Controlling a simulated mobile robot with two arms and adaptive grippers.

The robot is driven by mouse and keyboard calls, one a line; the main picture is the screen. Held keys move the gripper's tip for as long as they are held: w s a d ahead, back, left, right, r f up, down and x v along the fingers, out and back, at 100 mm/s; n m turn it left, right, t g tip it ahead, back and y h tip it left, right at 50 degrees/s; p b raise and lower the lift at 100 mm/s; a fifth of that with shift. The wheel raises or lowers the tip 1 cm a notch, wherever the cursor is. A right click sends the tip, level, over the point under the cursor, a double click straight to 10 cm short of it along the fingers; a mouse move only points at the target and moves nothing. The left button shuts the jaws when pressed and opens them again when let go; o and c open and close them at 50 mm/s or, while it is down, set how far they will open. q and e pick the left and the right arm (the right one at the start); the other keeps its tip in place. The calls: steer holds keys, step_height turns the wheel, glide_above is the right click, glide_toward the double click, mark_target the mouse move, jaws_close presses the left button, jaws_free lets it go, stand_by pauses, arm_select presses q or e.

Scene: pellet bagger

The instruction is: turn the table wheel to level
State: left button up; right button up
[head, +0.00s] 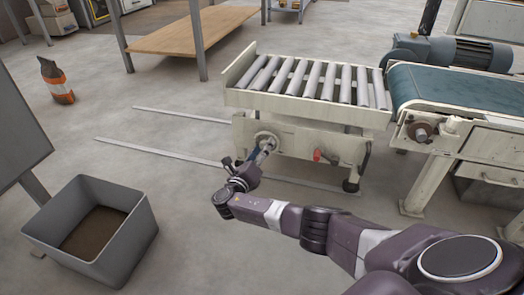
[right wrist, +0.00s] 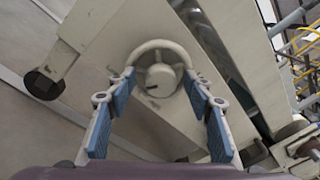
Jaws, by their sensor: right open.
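The table wheel (head: 267,138) is a pale ring with a hub on the side of the roller table (head: 290,112). In the right wrist view the wheel (right wrist: 158,47) faces me, with a dark mark on its hub. My right gripper (head: 264,153) is in front of the wheel. In the right wrist view its two blue-padded fingers (right wrist: 160,76) are spread apart, one on each side of the wheel's lower part. Whether the pads touch the rim I cannot tell. The gripper partly hides the wheel in the head view. My left gripper does not show.
A red knob (head: 319,156) sits on the table frame right of the wheel. A belt conveyor (head: 455,88) with a motor stands right of the roller table. A grey bin (head: 140,235) is at the lower left. Two floor rails (head: 160,151) run left of the table over clear floor.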

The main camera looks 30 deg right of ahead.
steer(key=shift+c, duration=0.2)
steer(key=c, duration=1.1)
